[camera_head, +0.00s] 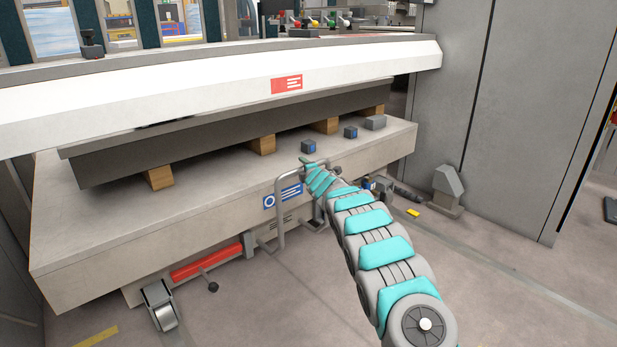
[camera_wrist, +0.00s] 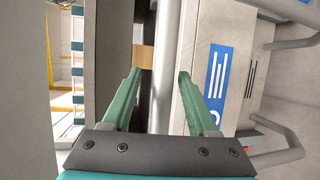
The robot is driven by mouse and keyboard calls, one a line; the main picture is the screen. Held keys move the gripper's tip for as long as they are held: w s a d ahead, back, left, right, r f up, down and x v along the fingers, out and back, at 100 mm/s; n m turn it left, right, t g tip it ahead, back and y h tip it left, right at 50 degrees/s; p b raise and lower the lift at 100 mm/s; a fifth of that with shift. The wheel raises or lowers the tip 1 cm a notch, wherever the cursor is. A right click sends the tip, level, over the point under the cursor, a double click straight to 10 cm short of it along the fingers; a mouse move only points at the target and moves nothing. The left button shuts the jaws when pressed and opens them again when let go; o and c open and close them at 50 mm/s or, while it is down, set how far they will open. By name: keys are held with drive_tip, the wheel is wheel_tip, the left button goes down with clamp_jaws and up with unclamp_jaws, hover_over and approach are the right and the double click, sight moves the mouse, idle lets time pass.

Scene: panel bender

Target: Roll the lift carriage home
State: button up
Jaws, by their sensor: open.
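The lift carriage (camera_head: 225,215) is a low beige-grey trolley under the machine's white beam, with wooden blocks on its top bearing a dark grey slab. A bent tubular handle (camera_head: 280,217) stands out from its front, beside a blue label. My gripper (camera_head: 308,166) is at the handle's upper part, partly hidden by my arm in the head view. In the wrist view its green fingers (camera_wrist: 160,76) are open, and a grey handle bar (camera_wrist: 166,45) runs between them. I cannot tell whether they touch it. The blue label (camera_wrist: 217,80) lies right of the bar.
A caster (camera_head: 160,306) and a red bar (camera_head: 207,262) sit low on the carriage's front. A floor post (camera_head: 447,190) stands to the right, with a small yellow piece (camera_head: 413,212) near it. A tall grey cabinet (camera_head: 500,100) is at right. The front floor is mostly clear.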

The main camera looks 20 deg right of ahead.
drive_tip(key=shift+s+a+r+b, duration=0.1)
drive_tip(key=shift+s+r+b, duration=0.15)
drive_tip(key=shift+s, duration=0.55)
drive_tip(key=shift+s+d+r+b, duration=0.15)
drive_tip(key=shift+s+b, duration=0.15)
drive_tip(key=shift+s, duration=0.55)
drive_tip(key=shift+s+a+r+b, duration=0.2)
drive_tip(key=shift+s+b, duration=0.1)
drive_tip(key=shift+s, duration=0.5)
